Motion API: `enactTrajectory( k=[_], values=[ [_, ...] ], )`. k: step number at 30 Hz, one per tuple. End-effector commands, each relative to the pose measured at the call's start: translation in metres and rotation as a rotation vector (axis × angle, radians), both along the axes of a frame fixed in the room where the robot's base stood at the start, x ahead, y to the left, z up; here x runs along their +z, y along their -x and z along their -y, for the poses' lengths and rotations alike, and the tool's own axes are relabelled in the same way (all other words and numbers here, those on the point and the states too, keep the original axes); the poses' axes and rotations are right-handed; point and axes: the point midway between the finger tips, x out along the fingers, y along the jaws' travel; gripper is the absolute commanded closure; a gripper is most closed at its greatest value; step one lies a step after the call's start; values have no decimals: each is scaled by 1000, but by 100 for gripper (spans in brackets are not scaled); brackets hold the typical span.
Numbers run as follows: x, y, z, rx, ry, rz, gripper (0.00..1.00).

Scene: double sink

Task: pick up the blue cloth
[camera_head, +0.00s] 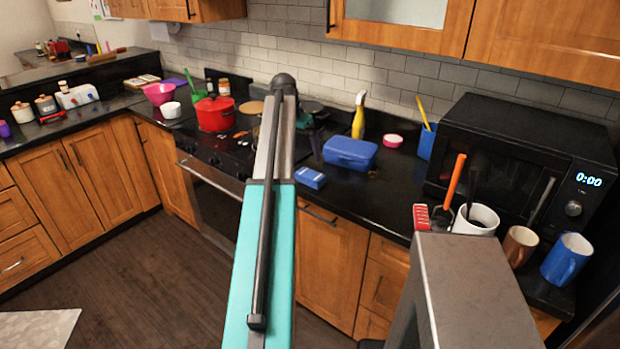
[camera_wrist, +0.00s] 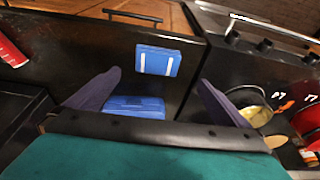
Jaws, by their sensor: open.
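The blue cloth (camera_head: 310,178) looks like a small folded blue block with pale stripes. It lies flat on the black counter near its front edge, right of the stove. In the wrist view the cloth (camera_wrist: 158,61) is at upper centre, just beyond my fingertips. My gripper (camera_wrist: 159,77) is open, with its two dark fingers spread and nothing between them touching the cloth. In the head view my arm hides most of the gripper.
A blue lidded box (camera_head: 350,152) sits behind the cloth; it also shows low between my fingers in the wrist view (camera_wrist: 135,107). A yellow spray bottle (camera_head: 358,116) stands behind. A red pot (camera_head: 213,113) is on the stove. A microwave (camera_head: 520,160) and mugs are at right.

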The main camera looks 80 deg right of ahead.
Motion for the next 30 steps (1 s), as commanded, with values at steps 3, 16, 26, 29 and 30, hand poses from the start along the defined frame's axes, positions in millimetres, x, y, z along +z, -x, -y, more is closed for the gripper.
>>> enactTrajectory(
  k=[3, 16, 26, 29, 30],
  values=[
    [5, 6, 2, -12, 4, 1, 0],
    [1, 7, 3, -11, 2, 0, 0],
    [-32, 12, 12, -11, 2, -1, 0],
    [-43, 14, 14, -11, 1, 0, 0],
    [-48, 15, 16, -11, 2, -1, 0]
  ],
)
